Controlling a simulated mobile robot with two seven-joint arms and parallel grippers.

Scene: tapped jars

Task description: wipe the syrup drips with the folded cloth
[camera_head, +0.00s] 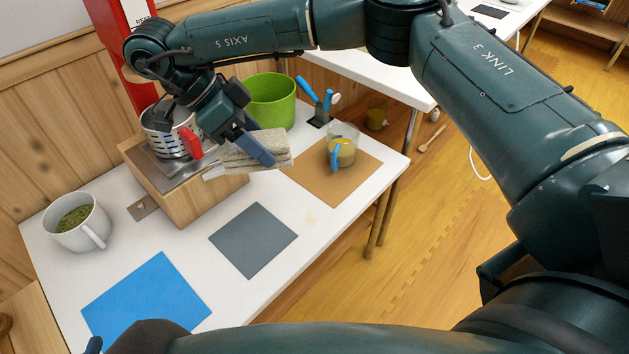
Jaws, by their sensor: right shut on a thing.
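My right gripper (262,152) is shut on the folded cloth (276,137), a speckled grey-beige pad. It holds the cloth above the white table (325,202), near the right side of the wooden box. A finger covers part of the cloth. A faint tan spot, perhaps a syrup drip (311,218), shows on the table between the grey mat and the brown mat. A clear jar (343,133) with yellowish contents and a blue tap (334,158) stands on the brown mat (325,190).
A metal perforated pot (160,138) with a red handle (191,143) sits on the wooden box (200,200). A green bucket (270,100) stands behind. A white mug (72,222) is at left. The blue mat (148,305) and grey mat (253,240) are bare.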

